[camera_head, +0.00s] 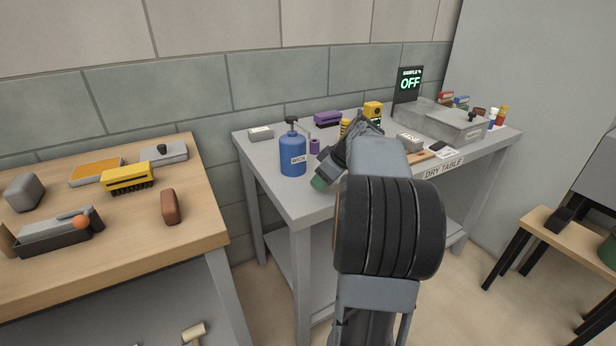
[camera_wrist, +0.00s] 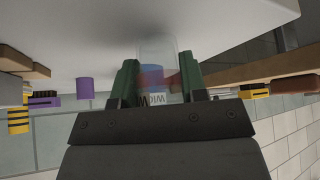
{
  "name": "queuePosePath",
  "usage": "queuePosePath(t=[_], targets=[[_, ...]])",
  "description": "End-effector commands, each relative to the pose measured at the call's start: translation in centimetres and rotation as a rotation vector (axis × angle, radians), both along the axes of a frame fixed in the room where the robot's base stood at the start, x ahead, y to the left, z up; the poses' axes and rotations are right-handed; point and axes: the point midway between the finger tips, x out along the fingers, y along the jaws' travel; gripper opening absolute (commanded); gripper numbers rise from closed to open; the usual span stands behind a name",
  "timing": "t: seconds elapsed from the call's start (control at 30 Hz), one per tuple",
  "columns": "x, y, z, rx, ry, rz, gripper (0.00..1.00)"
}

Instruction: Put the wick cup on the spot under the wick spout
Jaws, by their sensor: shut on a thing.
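The blue bottle labelled WICK (camera_head: 293,158), with a dark pump spout (camera_head: 292,121) on top, stands at the left end of the grey table. My gripper (camera_head: 320,182) is at the table's front edge, just right of the bottle, its green fingers low. In the wrist view, which looks upside down, my gripper (camera_wrist: 158,82) is shut on a clear cup (camera_wrist: 157,48). The blue bottle and its label show behind the cup, with a reddish patch. The cup is not clear in the head view. I cannot make out the spot under the spout.
A small purple cylinder (camera_head: 314,145) stands right of the bottle. A purple stapler-like thing (camera_head: 328,118) and a grey block (camera_head: 261,133) lie behind. A grey tray (camera_head: 440,122) and a display reading OFF (camera_head: 409,84) are at right. The table's left front corner is clear.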

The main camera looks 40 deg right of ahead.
Motion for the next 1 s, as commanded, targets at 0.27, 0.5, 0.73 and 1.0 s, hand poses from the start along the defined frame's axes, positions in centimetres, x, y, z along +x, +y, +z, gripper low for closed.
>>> queuePosePath(t=[0.27, 0.5, 0.73, 1.0], targets=[[2.8, 1.2, -0.1, -0.001, 0.001, 0.004, 0.17], [4.1, 1.7, -0.7, -0.001, 0.000, -0.001, 0.17], [4.1, 1.7, -0.7, -0.001, 0.000, -0.001, 0.17], [4.1, 1.7, -0.9, 0.000, 0.000, 0.000, 0.56]])
